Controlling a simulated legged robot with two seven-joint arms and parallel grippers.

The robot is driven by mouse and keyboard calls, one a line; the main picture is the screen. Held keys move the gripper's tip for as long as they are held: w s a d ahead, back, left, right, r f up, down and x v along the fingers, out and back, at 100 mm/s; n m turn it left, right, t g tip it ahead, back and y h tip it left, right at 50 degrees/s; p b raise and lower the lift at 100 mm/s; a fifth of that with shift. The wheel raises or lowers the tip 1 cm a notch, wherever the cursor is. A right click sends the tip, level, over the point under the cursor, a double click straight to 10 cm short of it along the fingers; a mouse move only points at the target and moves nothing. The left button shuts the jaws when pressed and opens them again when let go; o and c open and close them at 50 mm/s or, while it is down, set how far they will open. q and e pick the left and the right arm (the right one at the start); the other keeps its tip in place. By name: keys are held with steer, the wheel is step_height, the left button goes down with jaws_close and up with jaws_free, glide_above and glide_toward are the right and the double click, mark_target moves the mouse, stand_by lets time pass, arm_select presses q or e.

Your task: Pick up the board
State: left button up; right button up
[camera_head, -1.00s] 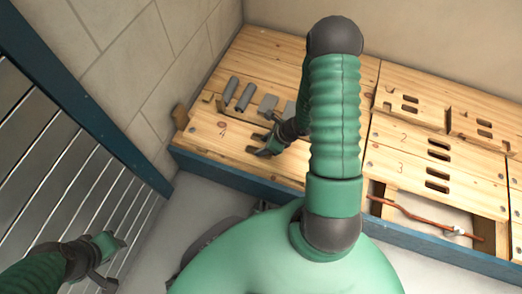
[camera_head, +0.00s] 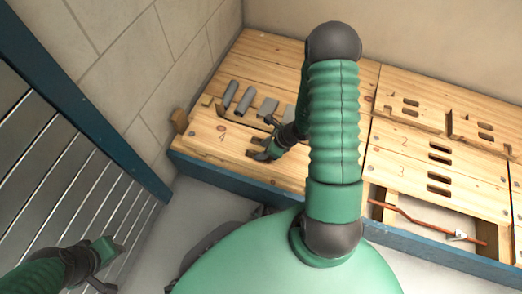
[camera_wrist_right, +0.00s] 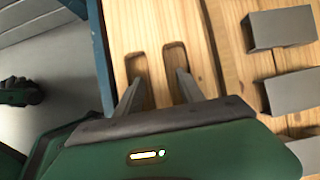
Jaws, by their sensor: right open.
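The board (camera_head: 205,143), a pale wooden plank marked 4, lies flat at the near left of the wooden deck. In the right wrist view the board (camera_wrist_right: 145,25) shows two rounded slots. My right gripper (camera_head: 262,154) is over the board, to the right of the numeral. In the right wrist view my right gripper (camera_wrist_right: 158,90) is open, with one fingertip at each slot. I cannot tell how deep the tips reach. My right arm hides the board's right part in the head view. My left gripper (camera_head: 112,267) is open and empty at the lower left, away from the board.
Several grey blocks (camera_head: 245,99) lie on the deck behind the board. Boards marked 2 (camera_head: 405,136) and 3 (camera_head: 400,171) lie to the right. A copper pipe (camera_head: 415,220) shows in an opening there. A slatted metal panel (camera_head: 50,175) stands at left.

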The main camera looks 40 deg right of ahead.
steer(key=shift+c, duration=0.4)
jaws_close()
stand_by(0.9)
